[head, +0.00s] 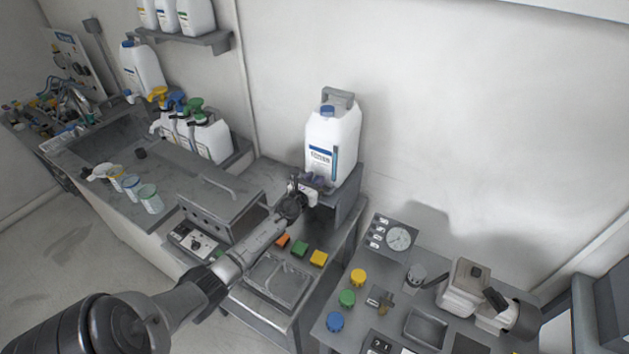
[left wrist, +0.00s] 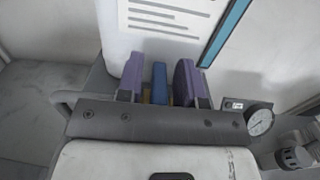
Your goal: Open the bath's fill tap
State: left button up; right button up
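A large white jug (head: 333,135) with a blue cap stands on a raised grey stand (head: 345,198) against the wall. Its lower label also shows at the top of the left wrist view (left wrist: 170,18). My left gripper (head: 313,186) is at the front of the jug's base, where the tap is mostly hidden by it in the head view. In the left wrist view, a blue piece, which looks like the tap's handle (left wrist: 159,82), stands between my two purple fingertips. The fingers are open, with a narrow gap on each side of it. My right gripper is in neither view.
A grey unit with a handle (head: 222,200) stands left of my left arm. Orange, green and yellow blocks (head: 300,249) and a grey tray (head: 278,280) lie below the gripper. A pressure gauge (head: 398,239) is on the right. Several pump bottles (head: 210,138) stand at the left.

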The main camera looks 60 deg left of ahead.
pick_arm(q)
grip_shut()
